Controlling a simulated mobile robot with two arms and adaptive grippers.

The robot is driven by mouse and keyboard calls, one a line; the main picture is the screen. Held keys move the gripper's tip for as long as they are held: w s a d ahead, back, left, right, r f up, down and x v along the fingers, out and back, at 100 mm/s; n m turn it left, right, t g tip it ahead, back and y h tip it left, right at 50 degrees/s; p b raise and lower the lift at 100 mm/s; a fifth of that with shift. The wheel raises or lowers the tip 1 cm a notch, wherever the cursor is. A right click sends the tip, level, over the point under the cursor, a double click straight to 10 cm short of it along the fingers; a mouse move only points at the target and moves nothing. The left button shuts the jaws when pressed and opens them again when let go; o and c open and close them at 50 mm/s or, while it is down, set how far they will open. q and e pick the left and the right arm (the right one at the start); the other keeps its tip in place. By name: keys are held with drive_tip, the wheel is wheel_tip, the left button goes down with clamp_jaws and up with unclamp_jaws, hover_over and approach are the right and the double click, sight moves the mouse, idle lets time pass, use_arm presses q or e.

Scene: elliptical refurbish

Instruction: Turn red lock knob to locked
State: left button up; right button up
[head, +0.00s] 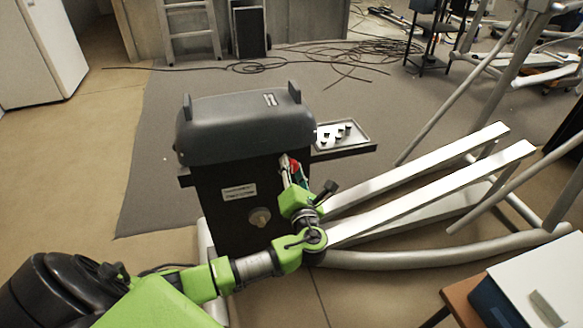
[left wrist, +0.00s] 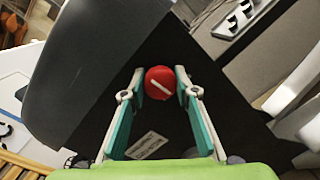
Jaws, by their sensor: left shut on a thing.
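The red lock knob (left wrist: 158,76) is round with a white line across its face, slanting from upper left to lower right in the left wrist view. It sits on the dark front panel (left wrist: 130,110) of the machine. My left gripper (left wrist: 160,84) has one fingertip on each side of the knob and is shut on it. In the head view my left gripper (head: 291,172) reaches the right part of the panel, and the knob is mostly hidden by the fingers. My right gripper is not in view.
The machine's rounded grey cover (head: 245,125) overhangs the panel. A tray (head: 357,142) with small parts is at the machine's right side. White foot rails (head: 440,185) lie right of my left arm.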

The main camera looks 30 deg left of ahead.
use_arm(q)
drive_tip(key=n+p, duration=0.1)
drive_tip(key=n, duration=0.1)
drive_tip(key=shift+n, duration=0.3)
drive_tip(key=shift+n+y, duration=0.3)
drive_tip(key=shift+n, duration=1.1)
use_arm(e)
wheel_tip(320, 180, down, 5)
use_arm(q)
drive_tip(key=shift+f+n, duration=0.1)
drive_tip(key=shift+n, duration=1.3)
drive_tip(key=n+y+b, duration=0.1)
drive_tip(key=n+b, duration=0.1)
drive_tip(key=n, duration=0.3)
drive_tip(key=shift+f, duration=0.1)
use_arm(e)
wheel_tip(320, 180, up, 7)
use_arm(q)
drive_tip(key=n+b, duration=0.2)
drive_tip(key=n, duration=0.1)
drive_tip(key=n+b, duration=0.1)
drive_tip(key=n, duration=0.1)
drive_tip(key=shift+n+g+y, duration=0.3)
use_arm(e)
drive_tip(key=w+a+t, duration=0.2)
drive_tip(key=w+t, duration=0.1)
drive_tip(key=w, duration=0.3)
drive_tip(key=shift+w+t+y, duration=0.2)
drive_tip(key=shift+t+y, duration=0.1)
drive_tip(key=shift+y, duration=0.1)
